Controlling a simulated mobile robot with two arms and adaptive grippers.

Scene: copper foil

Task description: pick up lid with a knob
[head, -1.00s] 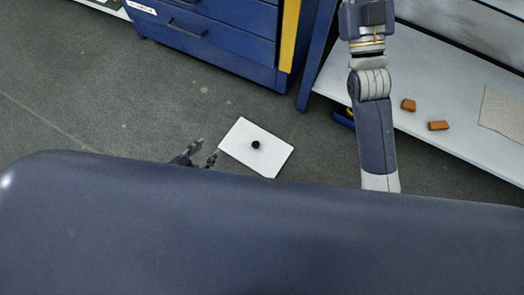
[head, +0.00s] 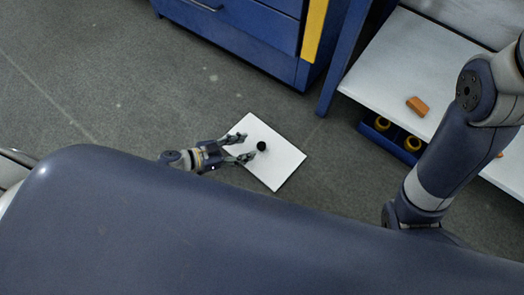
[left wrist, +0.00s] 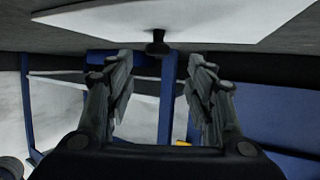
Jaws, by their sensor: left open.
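The lid is a white rectangular plate (head: 279,163) with a small black knob (head: 261,147), lying on the grey floor in the head view. My left gripper (head: 247,147) is open and reaches in from the left over the plate's left part. Its fingertips are just left of the knob. In the left wrist view the white lid (left wrist: 95,22) spans the top, and the knob (left wrist: 157,42) shows beyond and between the open fingers (left wrist: 160,75), with nothing between them. My right gripper is not in view; only my right arm shows at the right.
A blue drawer cabinet (head: 250,38) with a yellow edge stands behind the lid. At the right a white-topped bench (head: 385,75) holds an orange block (head: 417,106), with a blue bin (head: 381,132) of yellow-ringed items below.

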